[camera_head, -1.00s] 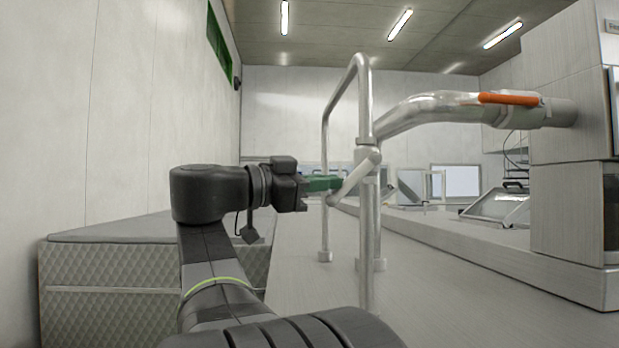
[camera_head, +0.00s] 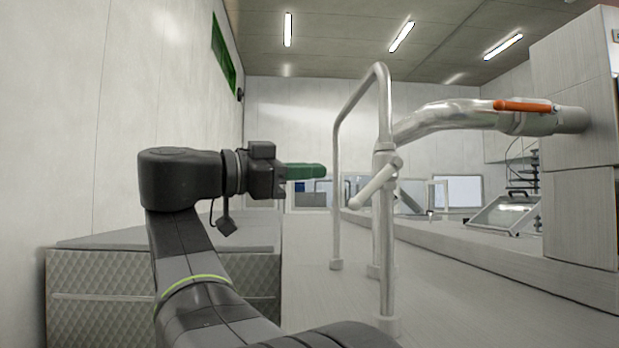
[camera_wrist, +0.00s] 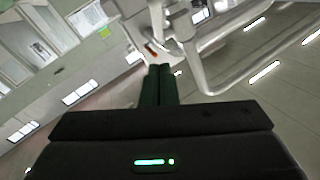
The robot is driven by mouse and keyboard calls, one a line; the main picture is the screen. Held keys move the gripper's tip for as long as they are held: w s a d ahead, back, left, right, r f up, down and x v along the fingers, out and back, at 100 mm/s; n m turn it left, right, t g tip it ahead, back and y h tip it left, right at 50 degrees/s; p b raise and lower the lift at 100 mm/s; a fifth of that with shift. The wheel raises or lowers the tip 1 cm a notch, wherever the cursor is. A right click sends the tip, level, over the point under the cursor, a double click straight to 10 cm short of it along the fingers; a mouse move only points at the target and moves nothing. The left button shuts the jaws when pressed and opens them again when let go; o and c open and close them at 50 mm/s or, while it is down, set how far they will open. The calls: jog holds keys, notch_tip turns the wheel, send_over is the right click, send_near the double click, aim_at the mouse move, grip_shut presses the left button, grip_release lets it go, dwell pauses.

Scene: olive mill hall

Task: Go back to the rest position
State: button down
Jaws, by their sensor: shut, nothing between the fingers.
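My gripper (camera_head: 322,171) has green fingers and points to the right in the head view. In the wrist view my gripper (camera_wrist: 160,68) shows its two green fingers side by side and closed, with nothing between them. The fingertips are in free air to the left of the metal railing post (camera_head: 385,230). A pale grey lever (camera_head: 375,186) slants across that post, apart from the fingers in the head view.
A thick metal pipe with an orange handle (camera_head: 522,106) runs to a panelled cabinet (camera_head: 580,170) on the right. A low quilted box (camera_head: 160,290) stands at the left by the wall (camera_head: 110,120). The floor (camera_head: 320,305) between box and railing is clear.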

jog(key=shift+b+v, duration=0.35)
jog(key=shift+v, duration=1.95)
jog(key=shift+d+r, duration=0.1)
jog(key=shift+d, duration=0.05)
